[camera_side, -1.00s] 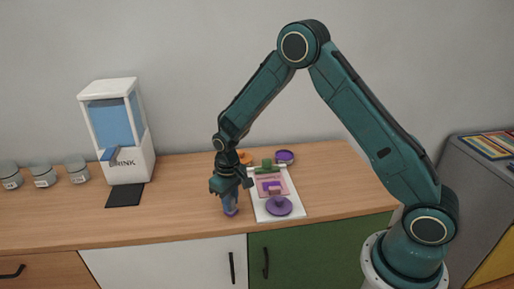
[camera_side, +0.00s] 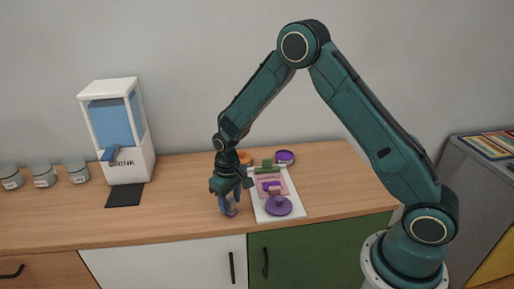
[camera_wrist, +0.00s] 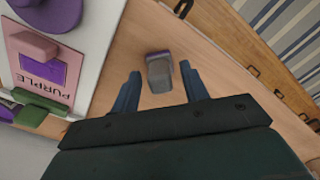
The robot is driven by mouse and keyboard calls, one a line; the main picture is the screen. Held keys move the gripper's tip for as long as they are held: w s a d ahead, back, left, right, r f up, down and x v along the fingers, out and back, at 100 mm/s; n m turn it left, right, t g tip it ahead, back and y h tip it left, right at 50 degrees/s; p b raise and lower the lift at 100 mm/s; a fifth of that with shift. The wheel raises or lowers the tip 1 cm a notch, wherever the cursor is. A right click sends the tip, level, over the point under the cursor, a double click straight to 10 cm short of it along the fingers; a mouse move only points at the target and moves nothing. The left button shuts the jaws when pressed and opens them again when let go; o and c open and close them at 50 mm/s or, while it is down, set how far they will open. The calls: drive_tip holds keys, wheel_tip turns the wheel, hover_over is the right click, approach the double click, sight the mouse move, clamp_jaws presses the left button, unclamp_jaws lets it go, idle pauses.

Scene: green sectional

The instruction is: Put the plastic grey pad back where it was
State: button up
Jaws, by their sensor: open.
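A small grey block with a purple edge (camera_wrist: 160,72), seemingly the grey pad, rests on the wooden counter beside the white board. In the side view its purple lower part (camera_side: 232,212) shows below my gripper, and the rest is mostly hidden. My gripper (camera_side: 229,207) points down, left of the board. In the wrist view my gripper (camera_wrist: 160,76) is open, with one finger on each side of the block and visible gaps between them.
The white board (camera_side: 262,210) carries a pink card (camera_wrist: 38,65), a purple knobbed disc (camera_side: 279,206) and a green piece (camera_side: 267,166). A purple-topped jar (camera_side: 285,157) stands behind. A drink dispenser (camera_side: 128,165), dark mat (camera_side: 125,195) and several jars are left. The counter between mat and gripper is clear.

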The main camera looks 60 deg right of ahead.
sight(230, 199)
wheel_tip(230, 199, up, 12)
idle(0.6)
drive_tip(key=shift+r, duration=0.1)
idle(0.4)
drive_tip(key=s+r+t, duration=0.3)
drive_tip(key=s+r, duration=1)
drive_tip(key=r, duration=0.1)
drive_tip(key=s+d+r+t, duration=0.1)
drive_tip(key=s+r+t, duration=0.1)
drive_tip(key=s, duration=1.3)
drive_tip(key=shift+s+r+t, duration=0.2)
drive_tip(key=shift+r+t, duration=0.1)
